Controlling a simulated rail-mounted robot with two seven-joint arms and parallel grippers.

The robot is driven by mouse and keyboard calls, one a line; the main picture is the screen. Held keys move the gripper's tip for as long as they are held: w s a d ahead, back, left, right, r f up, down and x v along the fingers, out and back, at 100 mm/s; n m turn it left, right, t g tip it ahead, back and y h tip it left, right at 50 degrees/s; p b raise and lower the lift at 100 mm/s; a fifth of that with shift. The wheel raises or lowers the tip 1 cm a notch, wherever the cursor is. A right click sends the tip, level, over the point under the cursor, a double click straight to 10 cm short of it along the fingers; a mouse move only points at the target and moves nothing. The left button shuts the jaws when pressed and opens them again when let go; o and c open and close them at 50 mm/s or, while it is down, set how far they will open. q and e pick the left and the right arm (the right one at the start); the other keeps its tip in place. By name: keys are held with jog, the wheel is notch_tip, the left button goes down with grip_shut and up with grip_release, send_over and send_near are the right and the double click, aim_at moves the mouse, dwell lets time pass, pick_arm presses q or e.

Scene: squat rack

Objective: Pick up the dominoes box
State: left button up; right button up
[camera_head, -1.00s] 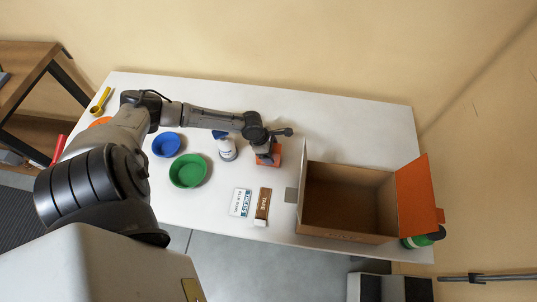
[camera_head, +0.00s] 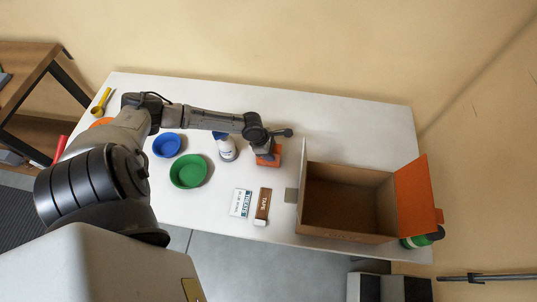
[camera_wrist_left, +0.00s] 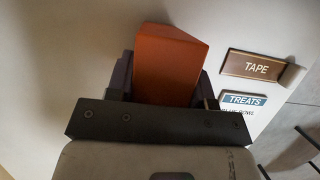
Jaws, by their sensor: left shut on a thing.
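An orange-red box (camera_head: 269,160), which I take to be the dominoes box, stands on the white table left of the open carton. No label on it can be read. My left gripper (camera_head: 266,150) is over it from above. In the left wrist view the box (camera_wrist_left: 168,62) sits between the dark fingers of the gripper (camera_wrist_left: 163,85), which are shut on it. The gripper hides the box's lower part there. I cannot tell whether the box touches the table. My right gripper is not in view.
A cardboard carton (camera_head: 345,238) with open flaps stands to the right. A white bottle (camera_head: 227,150) is close left of the gripper. The table behind is clear.

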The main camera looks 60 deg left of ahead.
pick_arm(q)
jog(key=c, duration=0.5)
